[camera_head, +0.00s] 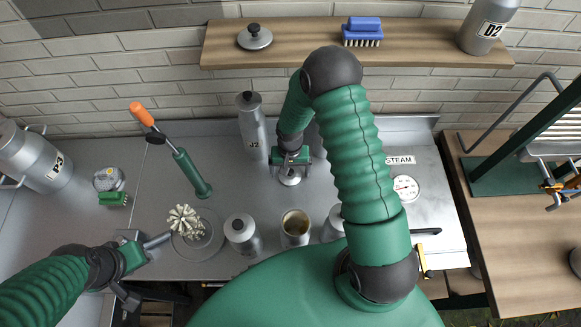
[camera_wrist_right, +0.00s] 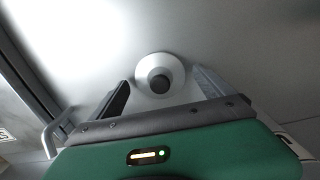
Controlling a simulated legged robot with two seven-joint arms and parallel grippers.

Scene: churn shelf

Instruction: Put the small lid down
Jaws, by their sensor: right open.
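The small lid (camera_head: 290,177), a silver disc with a dark knob, lies on the steel worktop below my right gripper (camera_head: 290,160). In the right wrist view the small lid (camera_wrist_right: 160,76) shows from above, its black knob in the middle. The fingers of my right gripper (camera_wrist_right: 162,88) stand apart on either side of it, with gaps visible, so it is open. My left gripper (camera_head: 150,246) is low at the left, beside a round dish (camera_head: 205,247); its jaw opening is unclear. An open can (camera_head: 295,224) with brownish contents stands at the front.
A lidded can (camera_head: 242,235) stands left of the open can. A tall can marked J2 (camera_head: 253,128) stands left of my right gripper. A green rod with an orange handle (camera_head: 180,155) stands further left. A wooden shelf (camera_head: 300,50) holds another lid (camera_head: 255,37).

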